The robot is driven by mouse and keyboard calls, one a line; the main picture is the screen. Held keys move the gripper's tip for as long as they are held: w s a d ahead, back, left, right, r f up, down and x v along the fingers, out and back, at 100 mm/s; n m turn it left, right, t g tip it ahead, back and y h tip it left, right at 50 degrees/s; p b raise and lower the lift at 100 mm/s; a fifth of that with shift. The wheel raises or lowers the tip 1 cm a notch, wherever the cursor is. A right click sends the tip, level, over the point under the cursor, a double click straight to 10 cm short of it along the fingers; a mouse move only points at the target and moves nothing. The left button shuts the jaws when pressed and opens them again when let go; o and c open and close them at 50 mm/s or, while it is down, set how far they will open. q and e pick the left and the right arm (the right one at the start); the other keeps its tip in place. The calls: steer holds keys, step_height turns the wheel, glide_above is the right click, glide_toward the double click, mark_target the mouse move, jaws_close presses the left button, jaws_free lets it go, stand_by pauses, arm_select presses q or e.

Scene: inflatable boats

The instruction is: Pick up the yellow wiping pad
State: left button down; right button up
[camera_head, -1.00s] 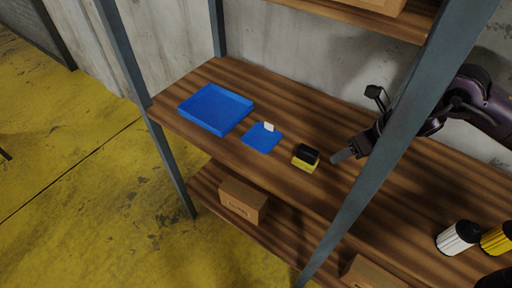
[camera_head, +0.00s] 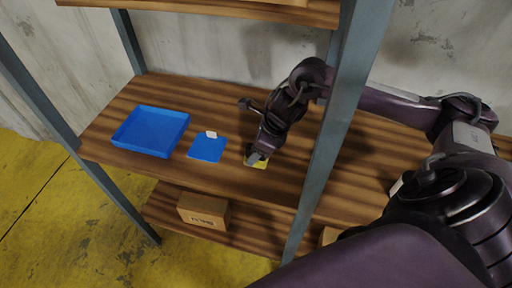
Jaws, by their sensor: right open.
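The yellow wiping pad (camera_head: 262,163) lies on the wooden shelf, to the right of a small blue mat. My right gripper (camera_head: 254,157) is open, pointing down at the pad from above, and covers most of it; the pad's dark top is hidden. I cannot tell whether the fingers are touching or around it. My left gripper is not in view.
A blue tray (camera_head: 150,131) and a blue mat (camera_head: 207,149) with a small white piece (camera_head: 211,134) stand left of the pad. Grey shelf posts (camera_head: 332,130) rise close to my right arm. A cardboard box (camera_head: 203,211) sits on the lower shelf.

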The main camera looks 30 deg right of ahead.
steer(key=c, duration=1.1)
steer(key=shift+r, duration=0.15)
step_height(320, 180, up, 10)
steer(key=shift+w+r, duration=0.1)
step_height(320, 180, up, 10)
steer(key=p, duration=0.5)
steer(key=shift+f+p, duration=0.2)
steer(key=shift+p, duration=0.15)
